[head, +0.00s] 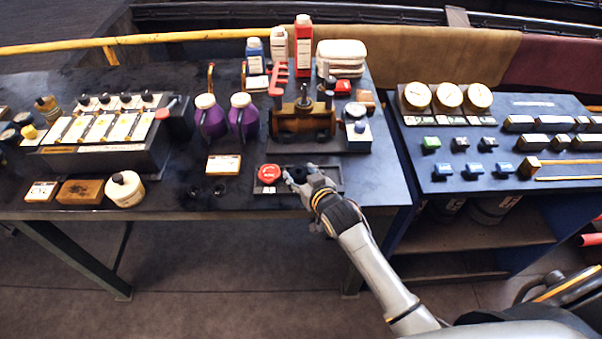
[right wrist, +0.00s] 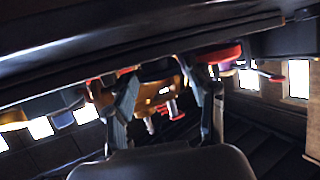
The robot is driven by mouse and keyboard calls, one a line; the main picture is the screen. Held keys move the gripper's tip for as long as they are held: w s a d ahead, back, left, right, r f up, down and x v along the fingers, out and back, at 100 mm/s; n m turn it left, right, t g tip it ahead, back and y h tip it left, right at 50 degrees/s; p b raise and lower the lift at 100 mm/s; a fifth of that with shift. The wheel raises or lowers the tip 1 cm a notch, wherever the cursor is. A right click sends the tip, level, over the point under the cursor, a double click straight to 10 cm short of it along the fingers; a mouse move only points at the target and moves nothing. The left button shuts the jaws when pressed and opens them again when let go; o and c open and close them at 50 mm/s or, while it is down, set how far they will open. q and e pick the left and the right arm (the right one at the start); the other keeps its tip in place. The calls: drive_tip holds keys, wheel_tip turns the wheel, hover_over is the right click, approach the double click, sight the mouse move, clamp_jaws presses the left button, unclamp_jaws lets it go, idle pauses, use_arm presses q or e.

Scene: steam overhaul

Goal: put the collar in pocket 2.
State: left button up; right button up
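My right gripper (head: 303,178) reaches over a shallow black tray (head: 333,187) at the front edge of the bench. In the right wrist view its two fingers (right wrist: 166,100) stand apart, with a dark rounded piece (right wrist: 159,70) between their tips. That piece may be the collar; I cannot tell whether the fingers touch it. A red round part (head: 269,173) sits in the tray, left of the gripper. Two small black round pieces (head: 219,190) (head: 195,194) stand on the bench left of the tray. I cannot make out a pocket numbered 2. My left gripper is not in view.
A brass valve body (head: 300,121) stands behind the tray. Two purple jugs (head: 210,118) (head: 242,115) and a small label card (head: 223,165) are to its left. A cream round container (head: 125,188) is at the front left. A gauge panel (head: 470,130) stands right, across a gap.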

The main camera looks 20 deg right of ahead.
drive_tip(key=shift+s+r, duration=0.1)
drive_tip(key=shift+r, duration=0.05)
drive_tip(key=b+v, duration=0.1)
drive_tip(key=v, duration=1.1)
drive_tip(key=shift+d+r, duration=0.1)
idle(0.4)
